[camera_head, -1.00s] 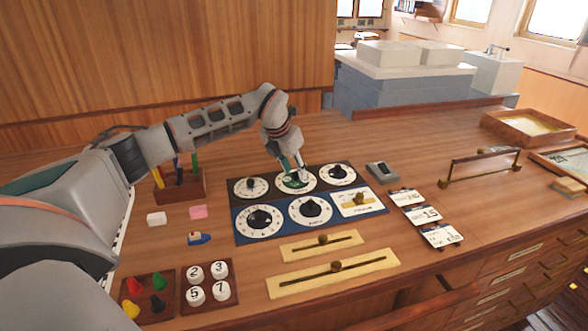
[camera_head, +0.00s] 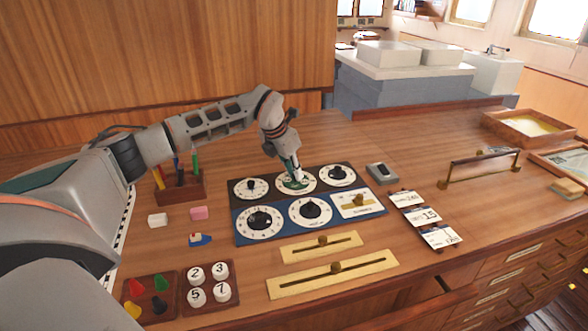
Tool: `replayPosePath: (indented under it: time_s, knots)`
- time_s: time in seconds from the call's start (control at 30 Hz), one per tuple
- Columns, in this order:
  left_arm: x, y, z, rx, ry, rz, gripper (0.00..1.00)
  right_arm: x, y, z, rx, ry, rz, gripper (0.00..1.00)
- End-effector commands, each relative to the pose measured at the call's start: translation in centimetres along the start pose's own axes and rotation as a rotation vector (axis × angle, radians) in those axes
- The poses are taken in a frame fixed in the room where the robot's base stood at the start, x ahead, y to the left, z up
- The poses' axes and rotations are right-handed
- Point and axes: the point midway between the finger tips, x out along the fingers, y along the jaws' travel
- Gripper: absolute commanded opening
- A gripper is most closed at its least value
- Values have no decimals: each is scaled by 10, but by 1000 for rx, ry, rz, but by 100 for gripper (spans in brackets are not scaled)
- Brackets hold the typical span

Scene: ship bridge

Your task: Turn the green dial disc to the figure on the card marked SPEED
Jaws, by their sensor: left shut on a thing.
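The green dial disc (camera_head: 290,184) sits in the white ring of the top-middle dial on the dark dial panel (camera_head: 240,208). My left gripper (camera_head: 297,177) is over that dial, shut on the disc from above, and hides part of it and of its figures. Three cards (camera_head: 428,215) lie in a slanting row right of the panel; the middle one reads 15. Their small headings are too small to read, so I cannot tell which is SPEED. My right gripper is not in view.
Other dials with black knobs (camera_head: 310,209) surround the green one. Brass slider plates (camera_head: 333,273) lie in front. A pen block (camera_head: 181,188), a tray of numbered discs (camera_head: 209,287) and a peg tray (camera_head: 148,295) stand left. A brass rail (camera_head: 482,167) stands right.

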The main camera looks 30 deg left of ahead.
Motion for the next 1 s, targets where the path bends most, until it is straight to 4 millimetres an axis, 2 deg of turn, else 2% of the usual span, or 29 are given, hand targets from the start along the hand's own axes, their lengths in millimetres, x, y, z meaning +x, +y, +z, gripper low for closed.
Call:
replayPosePath:
  time_s: [0.17,0.6,1.0]
  knots:
    - [-2,3,1,125,-1,-52,0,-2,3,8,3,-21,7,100]
    - [-1,5,2,410,-3,-170,0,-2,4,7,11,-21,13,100]
    - [-1,6,3,508,-3,-210,0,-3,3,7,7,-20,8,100]
